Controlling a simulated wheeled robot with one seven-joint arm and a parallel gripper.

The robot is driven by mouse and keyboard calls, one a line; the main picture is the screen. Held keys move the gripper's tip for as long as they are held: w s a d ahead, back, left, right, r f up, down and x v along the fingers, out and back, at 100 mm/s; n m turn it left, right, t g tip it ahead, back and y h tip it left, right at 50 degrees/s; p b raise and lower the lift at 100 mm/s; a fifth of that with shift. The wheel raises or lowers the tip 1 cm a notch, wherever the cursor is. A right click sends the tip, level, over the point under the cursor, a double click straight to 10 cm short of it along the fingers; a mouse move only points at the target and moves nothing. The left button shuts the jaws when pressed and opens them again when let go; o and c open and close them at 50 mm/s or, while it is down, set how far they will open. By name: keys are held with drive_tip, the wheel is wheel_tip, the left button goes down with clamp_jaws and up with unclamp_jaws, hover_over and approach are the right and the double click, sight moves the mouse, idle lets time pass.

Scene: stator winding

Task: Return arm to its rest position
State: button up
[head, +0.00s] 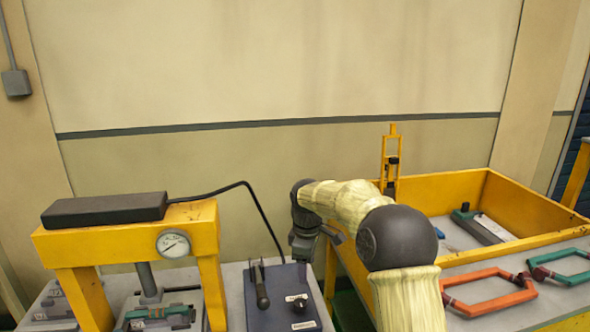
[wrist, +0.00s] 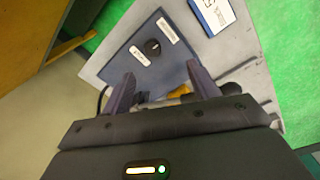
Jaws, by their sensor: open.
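My gripper (wrist: 163,88) shows in the wrist view with its two fingers spread apart and nothing held between them. Beyond them is a dark blue control panel (wrist: 130,60) with a black knob (wrist: 152,47) and white labels. In the head view my arm bends at a dark elbow and reaches left. Its dark wrist end hangs above and just right of the blue panel (head: 272,309). The fingertips are too small to make out there.
A yellow press (head: 207,250) with a gauge stands at left, a green part (head: 160,315) under it. A yellow crate (head: 460,185) at right holds a grey-green part (head: 480,226). Orange (head: 487,292) and teal (head: 568,266) frames lie before it.

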drive_tip(key=s+d+f+m, duration=0.1)
drive_tip(key=s+d+m, duration=0.3)
drive_tip(key=s, duration=0.5)
drive_tip(key=s+d+f+m+t, duration=0.1)
drive_tip(key=s+d+m, duration=0.3)
drive_tip(key=s, duration=0.5)
drive_tip(key=s+d+f+m+t, duration=0.1)
drive_tip(key=s+d+m, duration=0.3)
drive_tip(key=s, duration=0.5)
drive_tip(key=f+m, duration=0.1)
drive_tip(key=m, duration=0.1)
drive_tip(key=shift+s+f+m, duration=0.3)
drive_tip(key=shift+s+f, duration=0.05)
drive_tip(key=shift+f, duration=0.05)
